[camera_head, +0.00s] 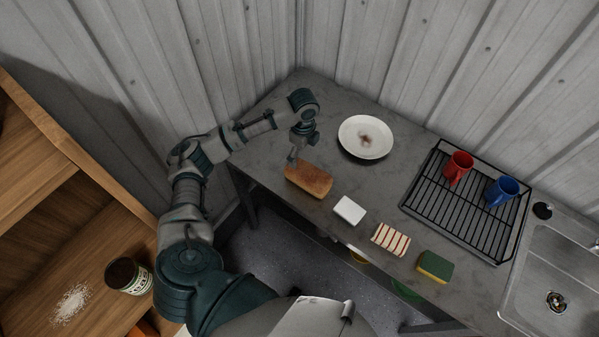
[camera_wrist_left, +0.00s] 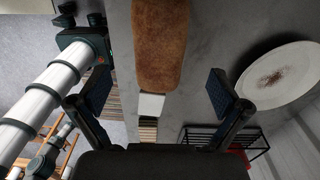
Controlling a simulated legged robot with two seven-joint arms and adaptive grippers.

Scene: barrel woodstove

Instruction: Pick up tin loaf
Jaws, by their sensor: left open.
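The tin loaf (camera_head: 308,180) is a brown bread loaf lying on the grey counter near its front edge in the head view. In the left wrist view the loaf (camera_wrist_left: 160,42) lies ahead, in line with the gap between the fingers. My left gripper (camera_head: 293,158) is just above the loaf's far left end in the head view. In the left wrist view my left gripper (camera_wrist_left: 155,92) has its fingers spread wide with nothing between them. My right gripper is not in view.
A white block (camera_head: 349,210), a striped cloth (camera_head: 390,239) and a green-yellow sponge (camera_head: 434,266) lie right of the loaf. A stained plate (camera_head: 365,137) sits behind. A black rack (camera_head: 443,217) holds a red mug (camera_head: 457,167) and a blue mug (camera_head: 502,190), beside the sink (camera_head: 545,262).

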